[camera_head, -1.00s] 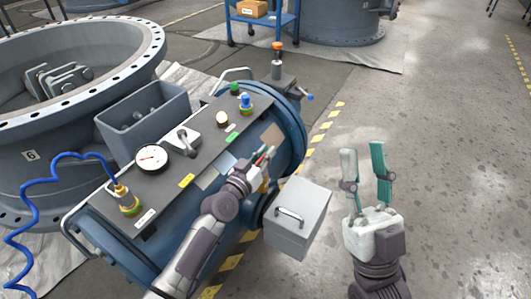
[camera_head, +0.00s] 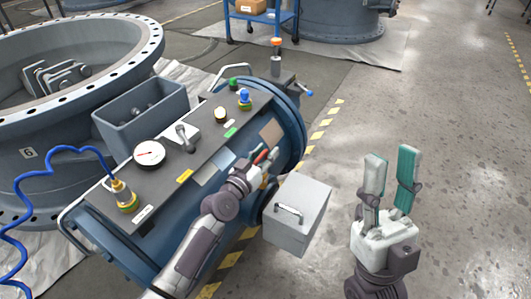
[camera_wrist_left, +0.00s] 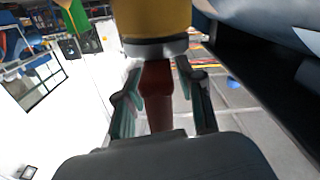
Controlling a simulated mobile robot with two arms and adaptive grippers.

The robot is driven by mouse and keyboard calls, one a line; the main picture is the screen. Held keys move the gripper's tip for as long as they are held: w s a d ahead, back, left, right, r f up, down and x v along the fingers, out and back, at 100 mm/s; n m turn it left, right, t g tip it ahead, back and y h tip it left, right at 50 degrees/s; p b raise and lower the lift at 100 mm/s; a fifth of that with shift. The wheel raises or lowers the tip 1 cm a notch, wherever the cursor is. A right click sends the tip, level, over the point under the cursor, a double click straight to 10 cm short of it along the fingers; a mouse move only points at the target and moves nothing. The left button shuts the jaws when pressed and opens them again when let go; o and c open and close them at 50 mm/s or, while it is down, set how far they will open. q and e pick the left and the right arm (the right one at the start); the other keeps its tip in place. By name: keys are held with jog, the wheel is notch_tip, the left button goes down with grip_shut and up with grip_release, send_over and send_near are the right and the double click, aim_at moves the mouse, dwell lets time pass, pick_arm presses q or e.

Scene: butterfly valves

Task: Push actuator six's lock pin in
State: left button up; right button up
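The blue horizontal actuator (camera_head: 165,240) lies beside a large round valve body marked 6. My left gripper (camera_head: 265,160) is at its right side, between the actuator and a grey box. In the left wrist view, a red-brown pin (camera_wrist_left: 158,95) stands out from a grey collar (camera_wrist_left: 155,48) below a yellow cylinder (camera_wrist_left: 152,18). My left fingers lie on either side of the pin, and narrow gaps seem to show between them and it. Red also shows at the fingertips in the head view. My right gripper (camera_head: 390,185) is open and empty above the floor.
A grey box with a handle (camera_head: 297,215) hangs at the actuator's right. The top plate carries a gauge (camera_head: 149,153), a lever (camera_head: 185,135), coloured knobs and a blue hose (camera_head: 70,150). An orange-capped post (camera_head: 277,55) stands at the far end. The floor at right is clear.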

pick_arm(q)
jog(key=v, duration=1.2)
dwell(0.3)
